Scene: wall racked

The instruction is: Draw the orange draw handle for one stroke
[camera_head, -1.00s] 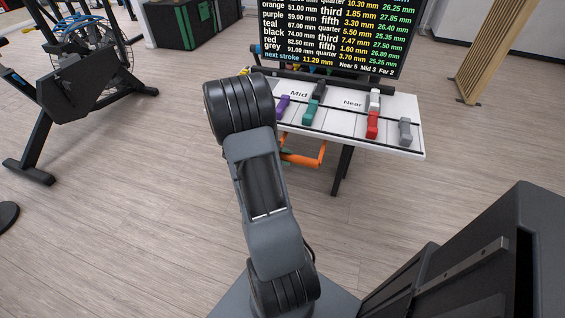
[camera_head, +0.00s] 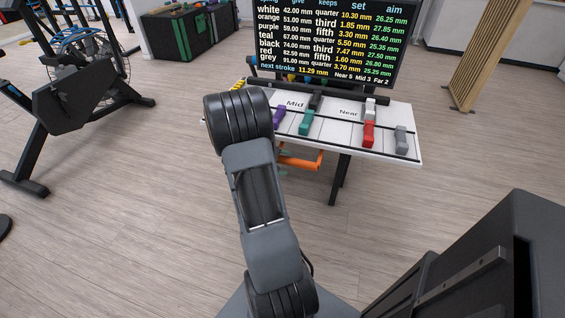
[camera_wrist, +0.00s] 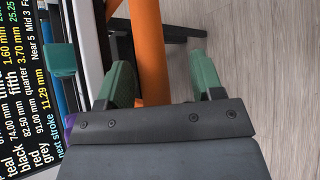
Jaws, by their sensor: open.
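The orange draw handle (camera_head: 302,162) sticks out under the front edge of the white board in the head view, partly hidden behind my arm. In the wrist view an orange bar (camera_wrist: 147,45) runs between the two green fingers of my gripper (camera_wrist: 165,78). The fingers are apart, with the bar closer to the left finger and a wide gap to the right one. I cannot tell whether the left finger touches it.
The white board (camera_head: 340,145) stands on dark legs and carries several coloured blocks, including teal (camera_head: 306,122), red (camera_head: 368,134) and grey (camera_head: 402,140). A screen of figures (camera_head: 335,45) stands behind it. An exercise machine (camera_head: 70,100) is at left. The floor in front is clear.

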